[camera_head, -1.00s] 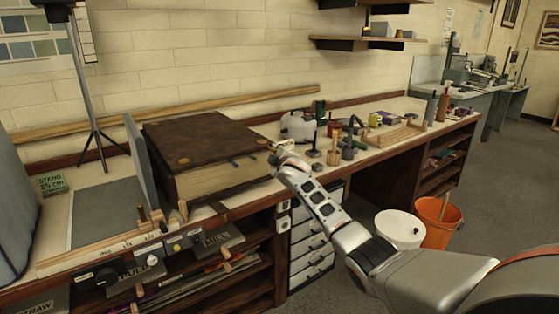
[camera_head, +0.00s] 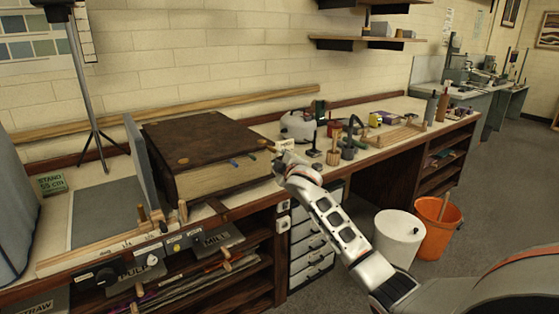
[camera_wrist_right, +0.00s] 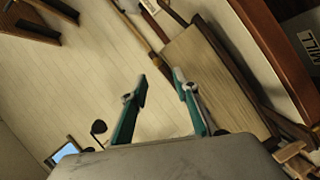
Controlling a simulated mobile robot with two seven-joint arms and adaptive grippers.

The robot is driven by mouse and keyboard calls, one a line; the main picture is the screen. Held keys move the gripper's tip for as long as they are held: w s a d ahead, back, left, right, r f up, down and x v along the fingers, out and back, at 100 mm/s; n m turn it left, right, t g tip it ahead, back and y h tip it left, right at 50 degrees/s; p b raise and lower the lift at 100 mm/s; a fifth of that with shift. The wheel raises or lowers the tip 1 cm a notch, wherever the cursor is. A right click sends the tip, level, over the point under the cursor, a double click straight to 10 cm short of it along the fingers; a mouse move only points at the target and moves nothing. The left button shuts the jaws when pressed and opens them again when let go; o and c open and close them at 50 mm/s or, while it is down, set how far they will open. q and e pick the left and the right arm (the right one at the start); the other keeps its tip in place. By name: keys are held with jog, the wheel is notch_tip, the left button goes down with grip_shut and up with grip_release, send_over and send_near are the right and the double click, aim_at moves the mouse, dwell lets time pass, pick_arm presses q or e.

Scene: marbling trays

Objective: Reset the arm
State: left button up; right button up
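My right arm comes in from the lower right in the head view. Its hand (camera_head: 292,168) is by the bench's front edge, at the right end of a large dark-topped book (camera_head: 205,142). The fingertips are hard to make out there. In the right wrist view my right gripper (camera_wrist_right: 160,84) shows two teal fingers spread apart with nothing between them. The book's pale page block (camera_wrist_right: 212,75) shows beyond the fingers. My left gripper is in neither view.
A workbench (camera_head: 95,195) runs along the wall, with a tripod stand (camera_head: 95,115) at left. A kettle-like pot (camera_head: 297,126), jars and tools stand right of the book. A white bucket (camera_head: 398,238) and an orange bucket (camera_head: 438,232) stand on the floor.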

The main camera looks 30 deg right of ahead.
dwell(0.3)
jog(key=s+a+f+g+y, duration=0.1)
jog(key=s+a+f+y, duration=0.1)
jog(key=s+a+f, duration=0.55)
jog(key=s+a+f+y+p, duration=0.1)
jog(key=s+a+f, duration=0.25)
jog(key=f, duration=0.65)
jog(key=s+a+f+g+y, duration=0.1)
jog(key=s+a+f+y, duration=0.1)
jog(key=s+a+f, duration=0.45)
jog(key=s+a+f+m+g+y, duration=0.1)
jog(key=s+a+f, duration=0.3)
jog(key=s, duration=0.6)
jog(key=s+a+f+m, duration=0.2)
jog(key=s+a+f, duration=0.2)
jog(key=s, duration=0.6)
jog(key=s+a+f+m+g+y, duration=0.1)
jog(key=s+a+f, duration=0.3)
jog(key=s, duration=0.6)
jog(key=shift+s+a+m+g+y+p, duration=0.15)
jog(key=shift+m+g+y+p, duration=0.2)
jog(key=shift+m, duration=0.25)
jog(key=shift+f, duration=0.15)
jog(key=shift+c, duration=0.4)
